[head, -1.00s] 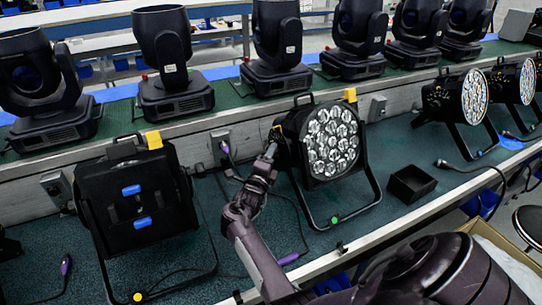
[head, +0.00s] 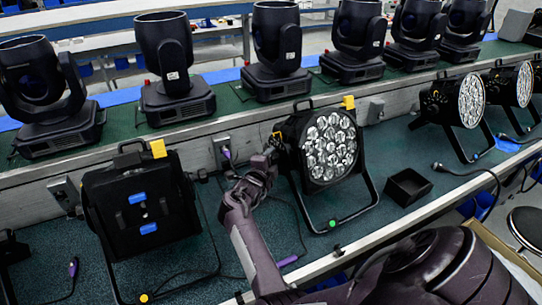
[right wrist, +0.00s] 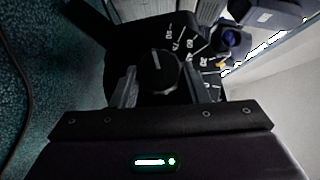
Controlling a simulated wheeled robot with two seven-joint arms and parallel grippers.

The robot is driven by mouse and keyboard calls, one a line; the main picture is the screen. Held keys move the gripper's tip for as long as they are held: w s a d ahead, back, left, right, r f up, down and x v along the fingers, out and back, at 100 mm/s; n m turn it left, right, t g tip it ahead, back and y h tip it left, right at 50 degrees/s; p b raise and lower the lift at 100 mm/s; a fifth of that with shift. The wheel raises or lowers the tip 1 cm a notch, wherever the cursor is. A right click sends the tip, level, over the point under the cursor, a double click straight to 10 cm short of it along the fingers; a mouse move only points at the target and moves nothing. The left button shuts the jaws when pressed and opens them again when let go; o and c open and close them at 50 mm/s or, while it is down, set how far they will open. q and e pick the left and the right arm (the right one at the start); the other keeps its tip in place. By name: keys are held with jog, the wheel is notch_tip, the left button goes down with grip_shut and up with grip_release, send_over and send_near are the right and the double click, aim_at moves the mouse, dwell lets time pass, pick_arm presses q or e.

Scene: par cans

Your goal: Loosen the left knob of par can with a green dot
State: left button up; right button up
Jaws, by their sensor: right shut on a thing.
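The par can with the green dot (head: 327,148) stands at the middle of the bench, its round face of clear lenses turned to the right. The green dot (head: 333,223) is on the foot of its bracket. My right gripper (head: 273,153) is at the left side of this par can. In the right wrist view its two fingers (right wrist: 165,84) are on either side of the round black left knob (right wrist: 158,68), shut on it. The knob has a pale line, and a numbered scale is printed beside it. In the head view the gripper hides the knob. My left gripper is not in view.
A par can with an orange dot (head: 138,212) stands to the left, its back with blue parts showing. A small black box (head: 408,187) is to the right. Several moving-head lamps (head: 277,52) line the raised shelf behind. Cables lie on the bench.

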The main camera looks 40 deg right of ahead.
jog(key=shift+w+r+n+g+y+p, duration=0.1)
jog(key=shift+r+n+g+y+p, duration=0.1)
jog(key=shift+n+g+y+p, duration=0.3)
jog(key=shift+w+r+n+g+y+p, duration=0.1)
jog(key=shift+r+n+g+y+p, duration=0.1)
jog(key=shift+n+g+y+p, duration=0.3)
jog(key=shift+d+n+g+y, duration=0.1)
jog(key=shift+n+g+y, duration=0.2)
jog(key=shift+n+g, duration=0.5)
jog(key=shift+w+n+g+y+b, duration=0.15)
jog(key=shift+n+g+y+b, duration=0.25)
jog(key=shift+n+g+b, duration=0.35)
jog(key=shift+n+g+y+b, duration=0.3)
jog(key=shift+n+g+b, duration=0.05)
jog(key=shift+g+b, duration=0.35)
jog(key=o, duration=1)
jog(key=shift+d, duration=0.1)
